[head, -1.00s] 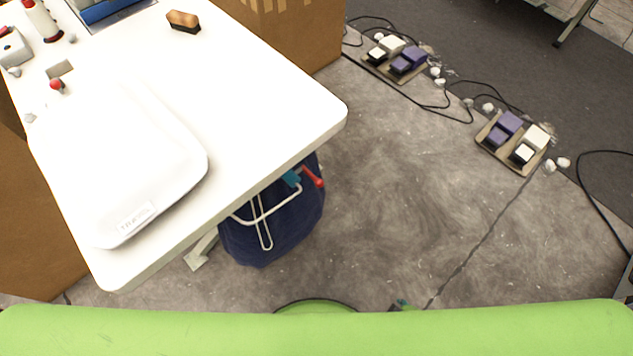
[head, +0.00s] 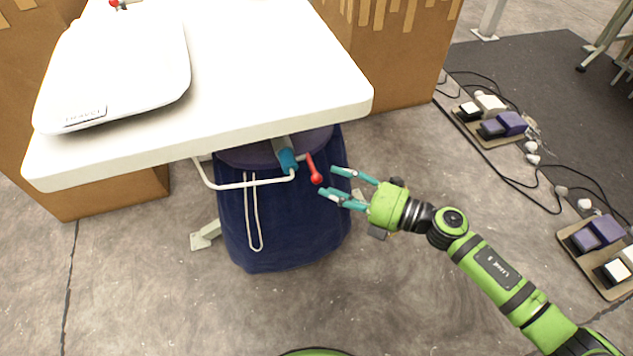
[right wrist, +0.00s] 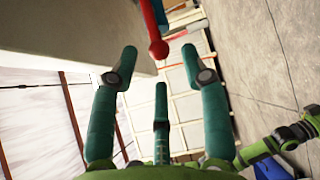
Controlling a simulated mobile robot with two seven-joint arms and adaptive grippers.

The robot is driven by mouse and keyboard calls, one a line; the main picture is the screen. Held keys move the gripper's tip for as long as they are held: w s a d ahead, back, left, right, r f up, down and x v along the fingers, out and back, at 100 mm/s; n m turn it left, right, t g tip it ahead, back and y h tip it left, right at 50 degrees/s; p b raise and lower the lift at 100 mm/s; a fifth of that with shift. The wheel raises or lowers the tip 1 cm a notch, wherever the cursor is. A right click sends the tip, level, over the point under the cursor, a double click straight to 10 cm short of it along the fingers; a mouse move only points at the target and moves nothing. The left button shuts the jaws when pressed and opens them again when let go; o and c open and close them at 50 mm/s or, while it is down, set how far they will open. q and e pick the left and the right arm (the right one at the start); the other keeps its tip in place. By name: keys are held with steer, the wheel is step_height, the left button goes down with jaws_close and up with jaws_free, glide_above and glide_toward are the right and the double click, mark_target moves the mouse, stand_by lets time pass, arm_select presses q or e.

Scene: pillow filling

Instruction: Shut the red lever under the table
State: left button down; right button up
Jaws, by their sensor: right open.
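The red lever (head: 314,170) with a ball end hangs under the front right edge of the white table (head: 250,70), beside a blue fitting (head: 286,156). My right gripper (head: 326,182) has come in from the right, with its teal fingers apart and empty close to the ball end. In the right wrist view the red lever (right wrist: 153,30) reaches down from the top, its ball ahead of and between the spread fingers (right wrist: 158,70). I cannot tell whether they touch. My left gripper is not in view.
A dark blue bag (head: 285,220) hangs below the table behind a white wire frame (head: 228,186). Foot pedals (head: 497,122) with cables stand on the floor at right. The floor in front is clear.

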mark_target(317, 179)
steer(key=x, duration=0.5)
jaws_close()
